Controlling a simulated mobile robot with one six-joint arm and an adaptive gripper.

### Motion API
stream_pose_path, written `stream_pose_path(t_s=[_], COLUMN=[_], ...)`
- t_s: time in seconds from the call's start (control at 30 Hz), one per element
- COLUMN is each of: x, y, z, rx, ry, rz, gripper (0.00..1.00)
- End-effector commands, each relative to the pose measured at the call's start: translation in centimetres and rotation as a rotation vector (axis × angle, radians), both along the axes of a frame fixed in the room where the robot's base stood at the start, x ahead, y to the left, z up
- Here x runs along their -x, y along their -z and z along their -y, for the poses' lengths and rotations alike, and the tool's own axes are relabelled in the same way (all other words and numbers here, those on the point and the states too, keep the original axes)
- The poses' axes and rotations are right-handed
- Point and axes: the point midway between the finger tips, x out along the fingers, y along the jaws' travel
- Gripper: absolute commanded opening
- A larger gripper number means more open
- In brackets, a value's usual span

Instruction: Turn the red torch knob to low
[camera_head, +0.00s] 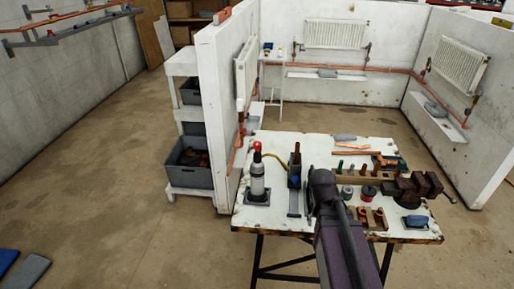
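A white-grey gas cylinder (257,183) stands upright near the left edge of the workbench (272,216). A small red knob (257,146) shows at its top; which setting it is at is too small to tell. A yellowish hose (276,158) runs from the cylinder top to a torch (294,166) with a dark blue lower part, standing right of it. My arm reaches over the bench from the front. My gripper (312,180) is at its dark far end, right of the torch and apart from the cylinder. Its fingertips cannot be made out.
Right on the bench are a dark vise (412,189), copper pieces on a wooden block (372,217) and a blue item (414,221). A white partition wall (222,110) and a shelf with grey bins (188,167) stand left. The floor at left is mostly clear.

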Motion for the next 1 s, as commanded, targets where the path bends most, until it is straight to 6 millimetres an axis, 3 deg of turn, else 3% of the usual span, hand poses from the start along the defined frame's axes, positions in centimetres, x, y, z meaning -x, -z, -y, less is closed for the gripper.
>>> stream_pose_path(t_s=[0.27, 0.57, 0.77, 1.0], x=[-5.0, -10.2, -13.0, -14.9], y=[0.2, -1.9, -4.2, -7.6], z=[-2.9, -8.7, -14.3, -22.8], rx=[0.27, 0.531, 0.636, 0.669], ry=[0.135, 0.284, 0.365, 0.436], rz=[0.119, 0.411, 0.677, 1.048], gripper=[0.81, 0.81, 0.81, 0.81])
